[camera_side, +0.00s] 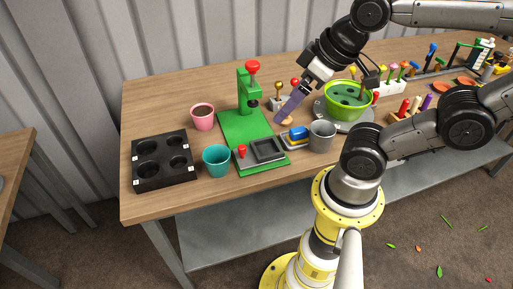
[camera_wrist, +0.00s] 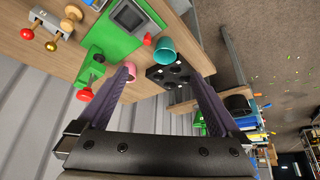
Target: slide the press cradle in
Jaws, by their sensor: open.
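The green press (camera_side: 246,95) stands on a green base plate (camera_side: 240,128), with a red ball on its top. The press cradle (camera_side: 267,150), a dark grey square tray with a red knob (camera_side: 242,149) beside it, sits at the front end of the base, clear of the press head. In the wrist view the cradle (camera_wrist: 131,14) shows at the top, near the red knob (camera_wrist: 147,39). My gripper (camera_side: 282,117) is open and empty. It is above the table, right of the press and behind the cradle. The fingers do not visibly touch anything.
A teal cup (camera_side: 216,160) stands left of the cradle and a pink cup (camera_side: 202,117) behind it. A black tray with holes (camera_side: 161,160) lies further left. A grey cup (camera_side: 322,136), a blue object (camera_side: 298,132) and a green bowl (camera_side: 346,103) crowd the right.

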